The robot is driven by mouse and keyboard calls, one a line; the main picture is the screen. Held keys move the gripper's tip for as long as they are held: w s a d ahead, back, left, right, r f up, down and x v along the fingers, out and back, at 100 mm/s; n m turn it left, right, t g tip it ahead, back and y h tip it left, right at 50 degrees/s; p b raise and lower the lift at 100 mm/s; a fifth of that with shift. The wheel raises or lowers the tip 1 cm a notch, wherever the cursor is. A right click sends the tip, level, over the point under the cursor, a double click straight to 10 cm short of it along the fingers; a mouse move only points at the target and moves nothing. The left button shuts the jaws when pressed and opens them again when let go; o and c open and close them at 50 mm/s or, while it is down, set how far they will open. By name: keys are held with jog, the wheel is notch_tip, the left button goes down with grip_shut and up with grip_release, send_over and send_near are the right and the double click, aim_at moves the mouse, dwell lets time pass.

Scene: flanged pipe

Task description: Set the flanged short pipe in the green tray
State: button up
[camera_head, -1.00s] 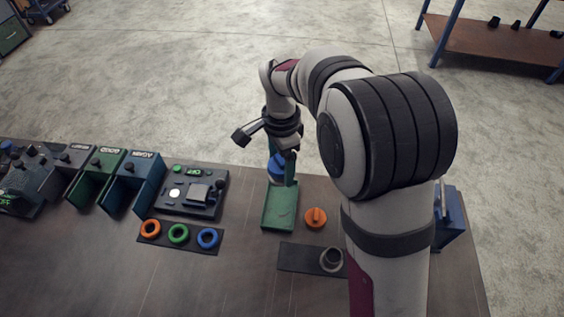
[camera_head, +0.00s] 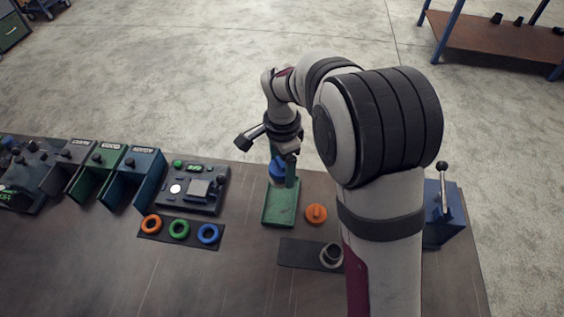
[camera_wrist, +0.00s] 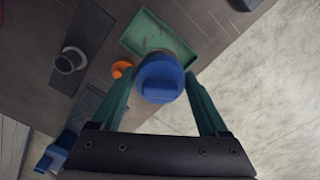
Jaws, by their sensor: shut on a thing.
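My gripper (camera_head: 282,170) is shut on a blue round piece (camera_wrist: 159,82) with a raised block on its face; the green fingers stand on either side of it in the wrist view. The blue piece (camera_head: 277,169) shows partly behind a finger in the head view. It is over the far end of the green tray (camera_head: 281,213); I cannot tell whether it touches the tray. The rest of the tray (camera_wrist: 150,32) looks empty. A grey short pipe with a flange (camera_head: 331,255) stands on a dark mat, apart from my gripper; it also shows in the wrist view (camera_wrist: 70,60).
An orange knobbed piece (camera_head: 316,213) lies right of the tray. Blue, green and grey bins (camera_head: 135,180), a control panel (camera_head: 192,188) and a mat with three coloured rings (camera_head: 180,230) are left. A blue lever box (camera_head: 442,215) stands right. The near table is clear.

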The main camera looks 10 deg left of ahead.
aim_at(282, 177)
jog(key=shift+f, duration=0.25)
jog(key=shift+f, duration=0.35)
jog(key=shift+f, duration=0.35)
jog(key=shift+f, duration=0.7)
jog(key=shift+f, duration=0.35)
jog(key=shift+f, duration=0.35)
jog(key=shift+f, duration=0.35)
jog(key=shift+f, duration=0.35)
jog(key=shift+f, duration=0.35)
